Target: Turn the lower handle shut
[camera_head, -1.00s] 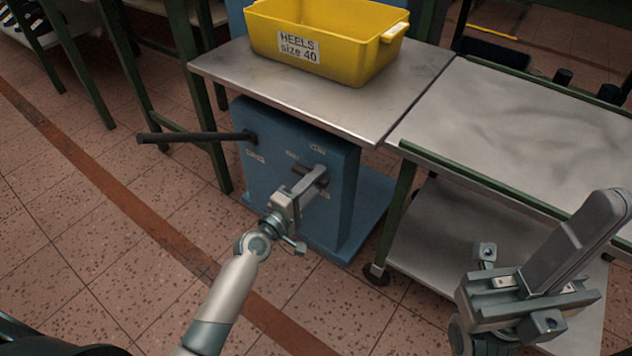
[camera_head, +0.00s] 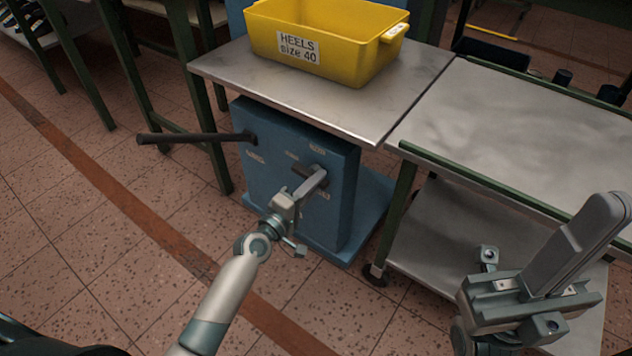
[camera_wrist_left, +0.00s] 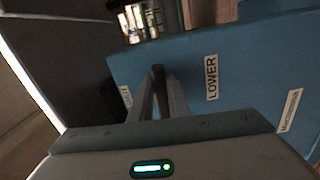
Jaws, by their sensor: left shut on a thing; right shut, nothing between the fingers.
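The blue machine box (camera_head: 268,185) stands under a metal worktop. Its lower handle (camera_head: 309,169) is a short dark lever on the front face, largely hidden by my left gripper (camera_head: 318,178). That gripper is shut on the lower handle. In the left wrist view the fingers (camera_wrist_left: 155,95) close around the dark handle end (camera_wrist_left: 157,70), beside the LOWER label (camera_wrist_left: 211,77) on the blue face. A longer dark upper handle (camera_head: 190,137) sticks out to the left from the box. My right gripper (camera_head: 580,245) is shut and empty, at the right in front of the side table.
A yellow crate (camera_head: 290,70) labelled HEELS size 40 stands on the worktop (camera_head: 225,68). A metal side table (camera_head: 500,120) with a green edge and lower shelf stands to the right. The tiled floor (camera_head: 110,240) to the left of my left arm is clear.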

